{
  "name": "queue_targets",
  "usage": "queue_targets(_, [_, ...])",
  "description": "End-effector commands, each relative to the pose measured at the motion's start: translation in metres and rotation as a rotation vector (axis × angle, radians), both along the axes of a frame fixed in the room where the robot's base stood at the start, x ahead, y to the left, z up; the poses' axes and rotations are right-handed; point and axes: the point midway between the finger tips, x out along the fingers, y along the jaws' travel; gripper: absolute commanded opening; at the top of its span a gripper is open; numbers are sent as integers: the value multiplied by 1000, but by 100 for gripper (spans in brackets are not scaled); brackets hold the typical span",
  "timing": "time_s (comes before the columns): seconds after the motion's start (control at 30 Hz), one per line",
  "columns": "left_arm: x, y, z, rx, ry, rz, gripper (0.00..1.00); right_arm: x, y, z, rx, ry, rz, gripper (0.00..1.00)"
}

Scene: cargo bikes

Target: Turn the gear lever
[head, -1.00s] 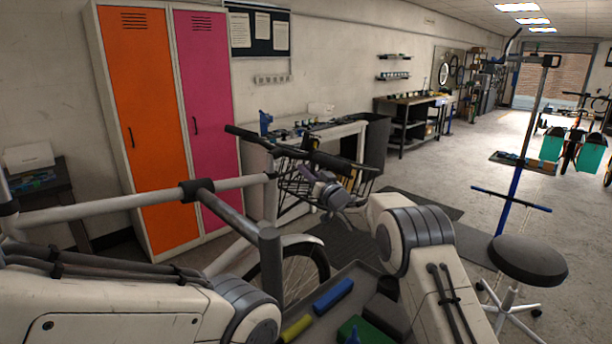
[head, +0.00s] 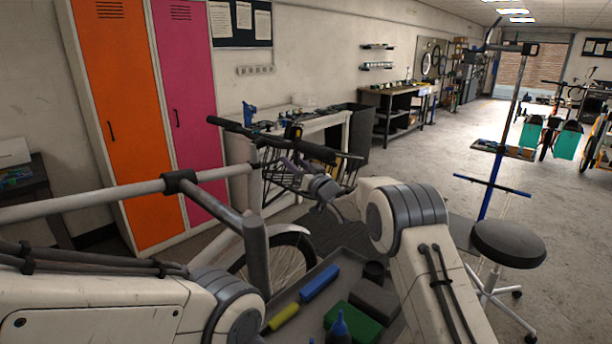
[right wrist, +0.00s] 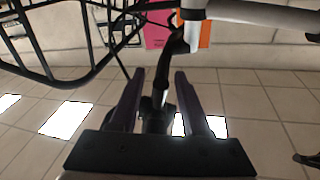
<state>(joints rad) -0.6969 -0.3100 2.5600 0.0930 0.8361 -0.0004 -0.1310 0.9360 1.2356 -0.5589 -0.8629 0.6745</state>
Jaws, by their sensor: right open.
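The bike's black handlebar (head: 335,153) stands ahead of me in the head view. My right gripper (head: 300,172) is just below it, close to its right-hand grip. In the right wrist view, the two dark fingers of the right gripper (right wrist: 160,74) are apart. A thin dark lever-like bar (right wrist: 160,88) runs down between them, below a silver fitting. I cannot tell whether a finger touches it, or whether it is the gear lever. In the head view the lever is too small to pick out. My left gripper is out of view.
A grey tray (head: 290,295) with a blue item (head: 320,283), a yellow one and a green box lies low in front. A black wire basket (head: 285,178) is under the handlebar. A black stool (head: 508,244) stands right. The floor beyond is open.

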Motion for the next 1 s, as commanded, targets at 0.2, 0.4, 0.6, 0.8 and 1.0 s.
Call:
queue_targets(0.2, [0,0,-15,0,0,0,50,-32,-21,-8,1,1,-3,47])
queue_targets(0.4, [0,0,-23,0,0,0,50,-57,-36,-13,-1,0,-2,47])
queue_targets(0.6, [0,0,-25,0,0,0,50,-68,-43,-14,0,1,-2,47])
queue_targets(0.8, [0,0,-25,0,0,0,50,-70,-44,-14,0,0,-1,47])
queue_targets(1.0, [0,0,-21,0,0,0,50,-71,-41,-9,-7,9,-6,5])
